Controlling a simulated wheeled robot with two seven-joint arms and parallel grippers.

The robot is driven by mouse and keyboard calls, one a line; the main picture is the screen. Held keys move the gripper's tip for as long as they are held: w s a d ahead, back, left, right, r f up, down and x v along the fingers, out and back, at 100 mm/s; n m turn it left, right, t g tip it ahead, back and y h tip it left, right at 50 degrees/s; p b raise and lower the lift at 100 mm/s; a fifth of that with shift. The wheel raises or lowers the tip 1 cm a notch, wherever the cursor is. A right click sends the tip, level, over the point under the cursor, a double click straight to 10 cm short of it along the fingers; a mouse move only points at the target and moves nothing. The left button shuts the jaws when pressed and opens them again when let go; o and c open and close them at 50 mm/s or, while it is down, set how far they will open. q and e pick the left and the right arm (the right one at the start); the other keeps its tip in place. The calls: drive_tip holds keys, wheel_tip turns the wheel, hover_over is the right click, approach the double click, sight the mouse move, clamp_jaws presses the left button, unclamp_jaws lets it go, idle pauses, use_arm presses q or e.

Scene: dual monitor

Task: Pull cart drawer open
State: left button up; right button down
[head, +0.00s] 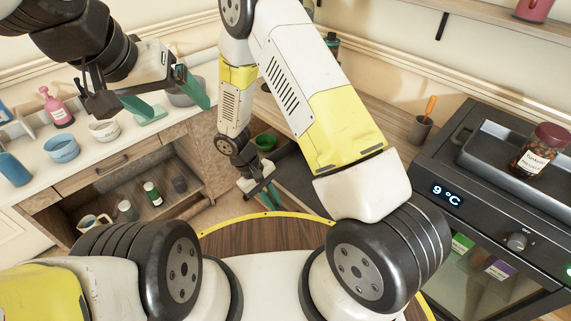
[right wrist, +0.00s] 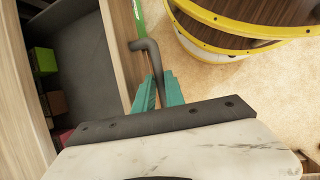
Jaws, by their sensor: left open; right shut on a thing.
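The cart drawer (right wrist: 85,60) shows in the right wrist view as an open wooden box with a dark grey inside. In the head view its dark inside (head: 295,172) shows partly behind my right arm. A dark, bent bar handle (right wrist: 150,58) stands out from the drawer's front panel. My right gripper (right wrist: 158,90) has its teal fingers shut on the handle. It also shows low in the middle of the head view (head: 265,190). My left gripper (head: 170,98) is open and empty, near the counter at the left.
A green block (right wrist: 43,61) and other small items lie in the drawer. Bowls and a pink bottle (head: 57,108) stand on the left counter.

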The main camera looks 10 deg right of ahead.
drive_tip(key=s+a, duration=0.5)
drive_tip(key=a, duration=0.2)
drive_tip(key=shift+s+a, duration=0.3)
drive_tip(key=shift+s, duration=0.05)
drive_tip(key=c, duration=1.4)
unclamp_jaws()
drive_tip(key=shift+r, duration=0.1)
drive_tip(key=v, duration=0.7)
drive_tip(key=shift+r, duration=0.25)
drive_tip(key=shift+w+a, duration=0.1)
drive_tip(key=shift+a, duration=0.05)
